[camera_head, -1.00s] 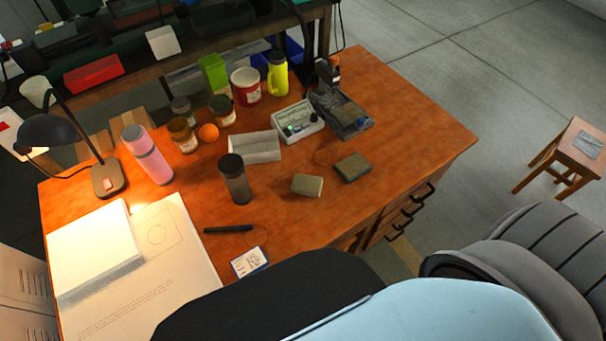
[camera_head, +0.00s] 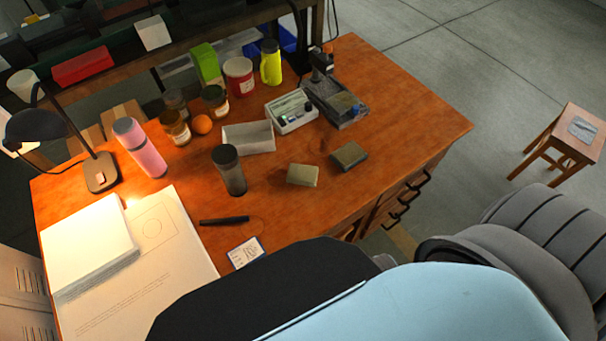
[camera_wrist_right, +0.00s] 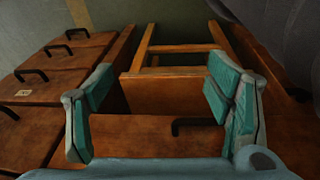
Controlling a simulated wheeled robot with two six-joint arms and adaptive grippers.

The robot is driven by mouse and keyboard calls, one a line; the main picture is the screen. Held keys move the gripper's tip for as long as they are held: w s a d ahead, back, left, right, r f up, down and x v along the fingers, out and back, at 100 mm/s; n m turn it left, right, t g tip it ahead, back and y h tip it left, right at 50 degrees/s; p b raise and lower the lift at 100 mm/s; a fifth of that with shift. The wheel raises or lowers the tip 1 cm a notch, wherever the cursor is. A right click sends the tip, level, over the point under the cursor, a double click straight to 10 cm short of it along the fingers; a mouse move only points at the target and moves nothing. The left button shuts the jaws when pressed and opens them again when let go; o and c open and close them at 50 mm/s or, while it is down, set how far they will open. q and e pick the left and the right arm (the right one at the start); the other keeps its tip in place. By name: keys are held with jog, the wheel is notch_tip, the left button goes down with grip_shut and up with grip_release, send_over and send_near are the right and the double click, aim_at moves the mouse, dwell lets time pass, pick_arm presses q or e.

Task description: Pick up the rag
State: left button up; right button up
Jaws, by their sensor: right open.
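A flat grey cloth, which looks like the rag (camera_head: 583,128), lies on the seat of a small wooden stool (camera_head: 566,139) at the right of the head view. The stool stands on the floor, apart from the desk. My right gripper (camera_wrist_right: 160,88) shows in the right wrist view, with its two teal-padded fingers spread wide and nothing between them. It faces wooden furniture with dark handles, and no rag is seen there. In the head view, neither gripper's fingers show. My left gripper is out of view.
The wooden desk (camera_head: 405,112) holds a lamp (camera_head: 102,172), a pink bottle (camera_head: 140,148), a dark tumbler (camera_head: 229,170), jars, two small blocks and a paper stack. Its drawers face the right side. Grey floor (camera_head: 470,75) is clear between desk and stool.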

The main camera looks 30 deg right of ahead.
aim_at(306, 173)
jog(key=w+a+r+n, duration=0.1)
jog(key=w+r, duration=0.4)
jog(key=r, duration=0.4)
jog(key=w+a+r+n, duration=0.1)
jog(key=w+r, duration=0.4)
jog(key=r, duration=0.4)
jog(key=w+r+n+g+y+b, duration=0.1)
jog(key=w+r+n, duration=0.35)
jog(key=w, duration=0.55)
jog(key=w+r+n+g, duration=0.1)
jog(key=w+r+n, duration=0.35)
jog(key=w, duration=0.65)
jog(key=shift+m, duration=0.5)
jog(key=f+b, duration=0.1)
jog(key=f, duration=0.3)
jog(key=f+b, duration=0.1)
jog(key=f, duration=0.3)
jog(key=s+f+b, duration=0.1)
jog(key=f, duration=0.4)
jog(key=shift+a+f, duration=0.1)
jog(key=shift+a, duration=0.25)
jog(key=shift+c, duration=0.2)
jog(key=c, duration=1.2)
